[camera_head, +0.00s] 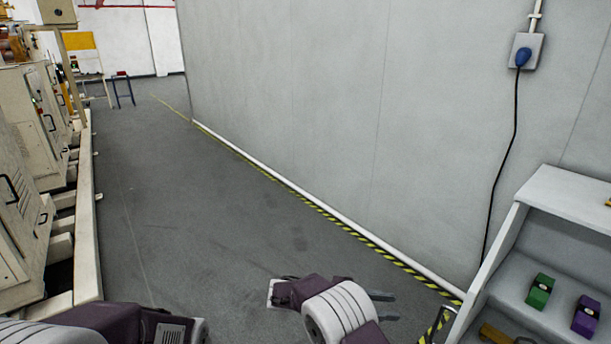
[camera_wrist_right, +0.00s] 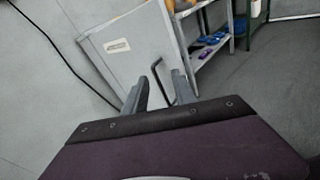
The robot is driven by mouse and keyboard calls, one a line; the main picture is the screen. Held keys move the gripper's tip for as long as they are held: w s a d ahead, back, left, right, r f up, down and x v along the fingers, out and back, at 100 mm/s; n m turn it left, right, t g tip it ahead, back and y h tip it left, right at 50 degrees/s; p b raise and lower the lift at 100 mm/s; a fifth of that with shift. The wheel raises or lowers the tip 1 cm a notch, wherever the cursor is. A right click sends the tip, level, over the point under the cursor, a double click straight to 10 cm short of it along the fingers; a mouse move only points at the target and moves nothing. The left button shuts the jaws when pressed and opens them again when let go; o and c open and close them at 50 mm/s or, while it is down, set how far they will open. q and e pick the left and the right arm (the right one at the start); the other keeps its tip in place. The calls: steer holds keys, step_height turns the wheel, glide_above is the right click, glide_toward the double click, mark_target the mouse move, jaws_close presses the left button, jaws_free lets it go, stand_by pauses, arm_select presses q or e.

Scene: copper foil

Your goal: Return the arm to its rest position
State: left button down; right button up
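My right arm comes in at the bottom of the head view. Its gripper (camera_head: 392,307) points right, with a gap between its two grey fingers. In the right wrist view the fingers (camera_wrist_right: 160,78) also stand apart, with nothing between them. The gripper is over the floor, left of the shelf unit. My left arm (camera_head: 120,325) shows only in part at the bottom left corner of the head view. Its fingers are not seen.
A grey stepped shelf unit (camera_head: 520,262) at right holds a green box (camera_head: 540,291) and a purple box (camera_head: 586,316). A wall (camera_head: 330,110) with a blue plug (camera_head: 523,57) stands behind. Pale machine cabinets (camera_head: 22,150) line the left. The grey floor (camera_head: 190,210) between is clear.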

steer(key=s+d+r+m+g+y, duration=0.2)
steer(key=s+d+m+g+y, duration=0.2)
steer(key=s+d+m+y, duration=0.5)
steer(key=s+a+f+m+t+y, duration=0.4)
steer(key=s+a+f+m+y, duration=0.25)
steer(key=s+a+f, duration=0.3)
step_height(320, 180, up, 19)
steer(key=w+t+y+p, duration=0.1)
steer(key=w+t+p, duration=0.1)
steer(key=p, duration=1.7)
steer(key=shift+w+a, duration=0.15)
steer(key=shift+a, duration=0.15)
steer(key=shift+m, duration=0.25)
